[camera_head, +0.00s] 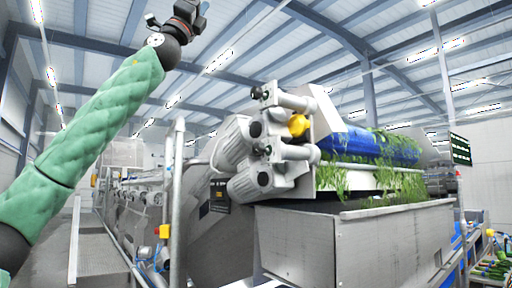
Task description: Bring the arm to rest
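My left arm (95,140), in a quilted green sleeve, comes in from the left and reaches up across the picture. Its dark wrist end and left gripper (188,12) are at the top edge, high above the floor and apart from the machine. The picture's top edge cuts into this end, and its fingers are not clear enough to tell open from shut. I see nothing held there. My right arm and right gripper are not in view.
A washing machine with grey motors (250,183) and a blue roller (375,145) carrying greens stands at centre right. Below is a steel tank (300,240) with greens (395,193) along its top. A steel post (178,200) stands left of it. A screen (460,150) hangs right.

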